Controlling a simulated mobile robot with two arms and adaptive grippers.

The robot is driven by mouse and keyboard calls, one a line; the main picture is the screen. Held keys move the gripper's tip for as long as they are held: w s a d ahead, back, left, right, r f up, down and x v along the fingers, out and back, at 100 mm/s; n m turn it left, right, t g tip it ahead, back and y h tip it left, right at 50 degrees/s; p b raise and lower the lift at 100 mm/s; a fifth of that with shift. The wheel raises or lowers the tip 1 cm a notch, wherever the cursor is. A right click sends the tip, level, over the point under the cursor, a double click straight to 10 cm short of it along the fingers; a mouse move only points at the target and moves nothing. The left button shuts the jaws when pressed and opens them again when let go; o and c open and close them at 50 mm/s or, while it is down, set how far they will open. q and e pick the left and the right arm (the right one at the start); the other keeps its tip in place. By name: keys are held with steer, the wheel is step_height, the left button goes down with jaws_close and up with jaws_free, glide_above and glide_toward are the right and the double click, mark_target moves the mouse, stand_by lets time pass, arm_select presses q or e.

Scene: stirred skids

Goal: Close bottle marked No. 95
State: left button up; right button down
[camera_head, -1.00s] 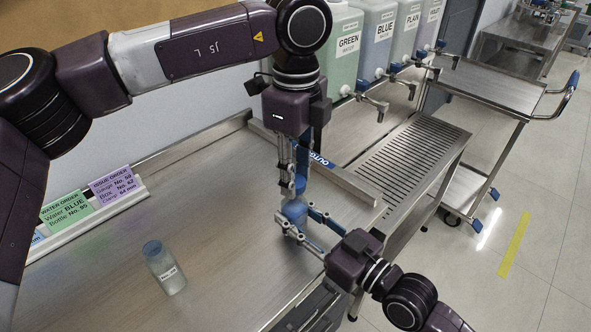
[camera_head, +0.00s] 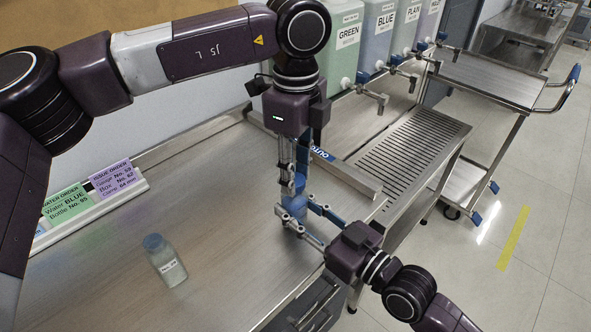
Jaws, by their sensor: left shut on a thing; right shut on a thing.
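A small bottle with blue contents (camera_head: 294,207) stands upright near the front right of the steel bench. My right gripper (camera_head: 297,222) is shut around its body from the right. My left gripper (camera_head: 292,188) points straight down from above and is shut on the bottle's cap at its top. The fingers mostly hide the cap, so I cannot tell how it is seated. The bottle's number is hidden. A second, clear bottle with a blue cap (camera_head: 167,261) stands to the left, its label too small to read. A green water order card (camera_head: 68,204) reads BLUE, Bottle No. 95.
A purple issue order card (camera_head: 112,178) stands beside the green one in a white holder. Large GREEN (camera_head: 347,42), BLUE (camera_head: 383,30) and PLAIN dispensers with taps stand at the back right. A slotted drain (camera_head: 410,140) and a cart (camera_head: 490,80) are farther right. The bench's middle is clear.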

arm_select(q)
steer(key=shift+f, duration=0.3)
